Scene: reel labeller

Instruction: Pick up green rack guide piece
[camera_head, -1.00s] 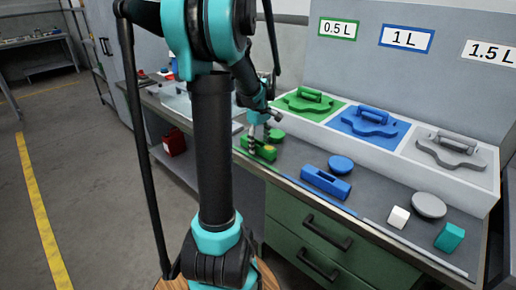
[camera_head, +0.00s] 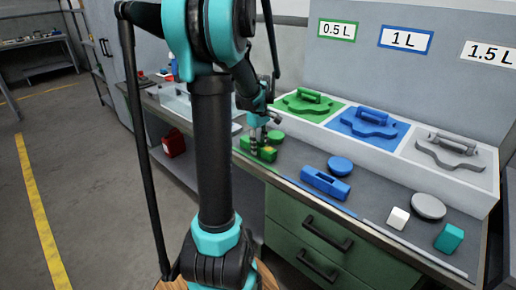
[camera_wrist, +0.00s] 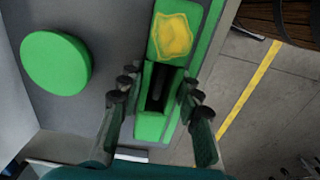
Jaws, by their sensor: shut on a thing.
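The green rack guide piece (camera_wrist: 189,25) is a long green block with a slot and a yellow patch on its top, seen in the wrist view. In the head view the green piece (camera_head: 262,154) lies at the front edge of the bench, left of the blue one. My gripper (camera_wrist: 157,100) has its two dark fingers on either side of the slotted part and is shut on it. In the head view my gripper (camera_head: 258,138) points down onto the piece, which appears to rest on the bench. The fingers hide part of it.
A green disc (camera_wrist: 55,63) lies close beside the piece. A blue slotted block (camera_head: 325,184), a blue disc (camera_head: 340,165), a grey disc (camera_head: 428,206), a white cube (camera_head: 398,219) and a teal block (camera_head: 449,237) lie to the right. A white tray (camera_head: 487,201) stands behind.

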